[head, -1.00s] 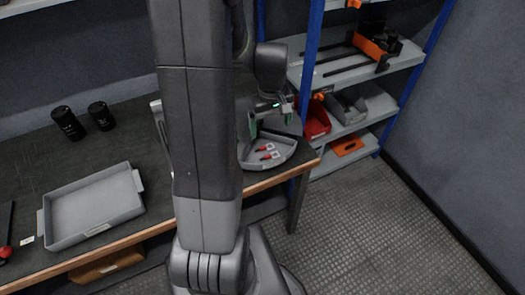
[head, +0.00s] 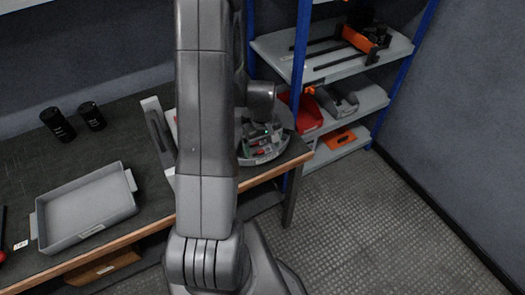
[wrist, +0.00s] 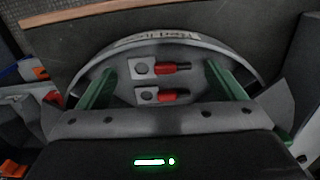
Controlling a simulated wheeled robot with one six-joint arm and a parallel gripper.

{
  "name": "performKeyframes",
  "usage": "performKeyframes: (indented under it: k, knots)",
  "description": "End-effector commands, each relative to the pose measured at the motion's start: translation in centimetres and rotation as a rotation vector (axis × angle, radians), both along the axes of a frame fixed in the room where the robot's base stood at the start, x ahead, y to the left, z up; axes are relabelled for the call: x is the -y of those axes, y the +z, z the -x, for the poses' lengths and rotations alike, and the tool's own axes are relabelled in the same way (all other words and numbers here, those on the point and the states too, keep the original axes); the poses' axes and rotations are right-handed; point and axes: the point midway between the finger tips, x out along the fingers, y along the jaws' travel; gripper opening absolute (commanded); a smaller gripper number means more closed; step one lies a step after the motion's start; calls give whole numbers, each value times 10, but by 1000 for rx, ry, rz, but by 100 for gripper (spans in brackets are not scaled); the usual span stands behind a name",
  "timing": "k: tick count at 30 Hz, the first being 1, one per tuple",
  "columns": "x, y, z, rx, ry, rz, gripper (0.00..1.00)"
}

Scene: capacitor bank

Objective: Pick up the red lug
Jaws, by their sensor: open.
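Two lugs with flat pale metal tongues and red sleeves lie in a grey round-fronted tray (wrist: 228,52). In the wrist view, the upper red lug (wrist: 165,68) and the lower red lug (wrist: 168,96) lie side by side, apart, both pointing right. My gripper (wrist: 158,70) is open and empty, with its green fingers to the left and right of the lugs. In the head view, my gripper (head: 262,138) is over the tray (head: 268,159) at the bench's right end, and it and my arm hide most of the lugs.
A grey open tray (head: 85,208) lies empty on the bench at left, with two black cylinders (head: 58,125) behind it. A shelf rack with a red bin (head: 303,112) stands right of the bench. My arm hides the bench's middle.

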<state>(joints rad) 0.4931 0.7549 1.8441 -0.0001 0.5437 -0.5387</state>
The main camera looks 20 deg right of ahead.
Motion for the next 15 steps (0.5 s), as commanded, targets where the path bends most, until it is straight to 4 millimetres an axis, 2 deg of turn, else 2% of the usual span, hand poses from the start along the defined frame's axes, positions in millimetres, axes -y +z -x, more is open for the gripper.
performKeyframes:
  k: [9, 11, 15]
  knots:
    - [0, -5, 0, 1, 0, 1, 89]
    - [0, -5, 0, 1, 0, 1, 79]
    - [0, -5, 0, 1, 0, 1, 52]
